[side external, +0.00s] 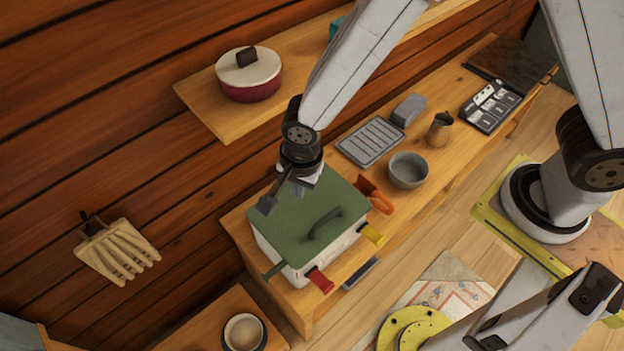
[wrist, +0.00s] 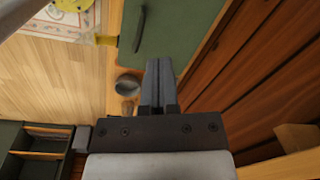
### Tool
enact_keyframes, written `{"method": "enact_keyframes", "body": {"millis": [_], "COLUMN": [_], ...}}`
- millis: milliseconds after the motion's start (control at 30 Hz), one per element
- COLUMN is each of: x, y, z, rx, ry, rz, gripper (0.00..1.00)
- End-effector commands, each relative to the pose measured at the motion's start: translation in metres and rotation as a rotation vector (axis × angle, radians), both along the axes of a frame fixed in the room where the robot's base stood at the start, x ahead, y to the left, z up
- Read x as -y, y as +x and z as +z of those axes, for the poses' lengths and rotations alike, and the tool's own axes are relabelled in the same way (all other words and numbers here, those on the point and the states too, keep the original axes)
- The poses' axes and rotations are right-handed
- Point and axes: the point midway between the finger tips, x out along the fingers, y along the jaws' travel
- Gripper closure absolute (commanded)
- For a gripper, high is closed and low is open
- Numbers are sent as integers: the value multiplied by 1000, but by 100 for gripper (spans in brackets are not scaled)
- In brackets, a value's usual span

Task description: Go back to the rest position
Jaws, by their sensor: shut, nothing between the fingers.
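My gripper (side external: 274,192) is above the left back part of a white box with a green lid (side external: 290,222) in the side external view. In the wrist view my gripper (wrist: 159,62) has its two fingers together with nothing between them. The green lid (wrist: 172,35) lies beyond the fingertips there. The lid has a dark handle and covers whatever is inside the box. I cannot tell the exact gap between the fingertips and the lid.
A shelf (side external: 205,108) with a red pot (side external: 249,76) is behind my arm. The bench holds a grey bowl (side external: 408,170), a small jug (side external: 440,128), a slatted tray (side external: 370,142) and a grey block (side external: 409,109). A wooden rack (side external: 117,251) hangs on the wall.

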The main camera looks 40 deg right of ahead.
Motion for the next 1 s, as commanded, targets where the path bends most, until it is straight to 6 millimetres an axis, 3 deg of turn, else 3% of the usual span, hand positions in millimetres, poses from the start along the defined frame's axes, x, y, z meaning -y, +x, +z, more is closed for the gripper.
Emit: {"method": "enact_keyframes", "body": {"millis": [467, 1000], "x": [95, 190], "y": [9, -18], "z": [50, 88], "rx": [72, 141], "ry": [-35, -136], "rz": [411, 879], "gripper": [100, 100]}}
